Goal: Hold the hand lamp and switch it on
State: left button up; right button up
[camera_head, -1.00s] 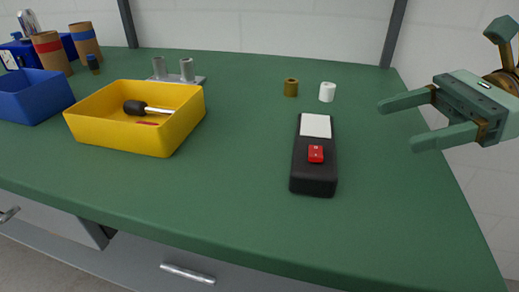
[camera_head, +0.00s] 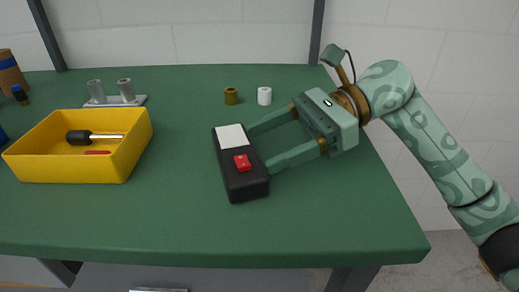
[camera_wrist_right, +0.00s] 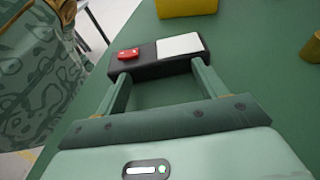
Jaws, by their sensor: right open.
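The hand lamp (camera_head: 241,180) is a black block lying on the green bench, with a white panel toward its far end and a red switch (camera_head: 242,163) toward its near end. It is slightly turned in the head view. My right gripper (camera_head: 259,149) is open at the lamp's right side, with both fingertips close to that long side. The right wrist view shows the lamp (camera_wrist_right: 150,66) just ahead of the open fingertips, with nothing between the fingers. I cannot tell whether the tips touch it. My left gripper is not in view.
A yellow bin (camera_head: 66,168) with a screwdriver (camera_head: 95,137) stands at left. A grey two-post fixture (camera_head: 113,100), a brown cylinder (camera_head: 231,96) and a white cylinder (camera_head: 264,96) stand farther back. The bench (camera_head: 190,228) is clear in front of the lamp.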

jog(key=shift+s+a+f, duration=0.15)
jog(key=shift+a+f, duration=0.1)
jog(key=shift+a, duration=0.3)
grip_shut()
jog(key=shift+o, duration=0.2)
grip_release()
